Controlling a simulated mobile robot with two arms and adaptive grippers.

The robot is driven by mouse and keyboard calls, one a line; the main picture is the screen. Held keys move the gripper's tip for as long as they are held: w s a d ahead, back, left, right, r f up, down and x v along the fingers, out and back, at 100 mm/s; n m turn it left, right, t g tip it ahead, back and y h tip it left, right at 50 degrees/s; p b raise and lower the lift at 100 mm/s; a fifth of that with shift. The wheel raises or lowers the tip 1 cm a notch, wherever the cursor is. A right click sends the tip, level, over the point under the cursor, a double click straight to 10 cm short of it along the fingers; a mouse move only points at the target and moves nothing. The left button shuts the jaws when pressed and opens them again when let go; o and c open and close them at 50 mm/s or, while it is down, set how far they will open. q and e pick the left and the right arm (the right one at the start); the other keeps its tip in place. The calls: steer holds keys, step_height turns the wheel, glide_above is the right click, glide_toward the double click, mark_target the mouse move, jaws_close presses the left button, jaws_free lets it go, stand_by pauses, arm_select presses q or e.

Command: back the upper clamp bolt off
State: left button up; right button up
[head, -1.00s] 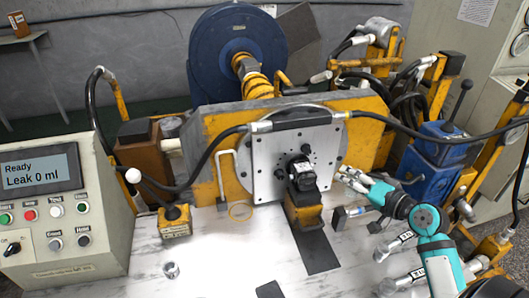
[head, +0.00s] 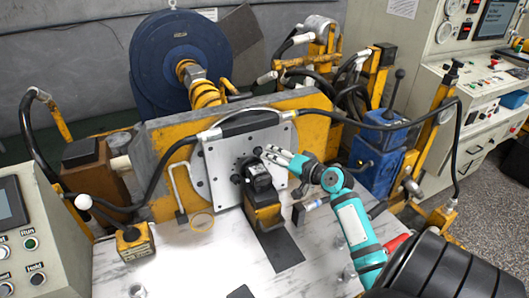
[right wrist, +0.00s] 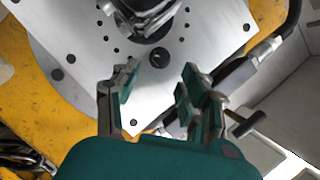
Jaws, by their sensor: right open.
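The black hydraulic motor (head: 259,178) sits against the grey mounting plate (head: 217,164), which has several small holes. The upper clamp bolt, a small dark round head (head: 257,151), is on the plate just above the motor; the right wrist view shows it (right wrist: 159,57) beside the motor's dark flange. My right gripper (head: 268,154) comes in from the right, close to the bolt. In the right wrist view its fingers (right wrist: 160,76) are open and empty, with the bolt just beyond the gap between the tips. Contact cannot be told. My left gripper is not in view.
A black hose (head: 385,127) arches over the plate's top and also shows near my fingers in the wrist view (right wrist: 270,52). A yellow block (head: 264,214) stands below the motor. A blue valve unit (head: 378,158) stands right. The white bench (head: 190,262) is mostly clear in front.

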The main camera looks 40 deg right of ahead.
mark_target(259, 152)
steer(key=shift+x, duration=2.4)
jaws_close()
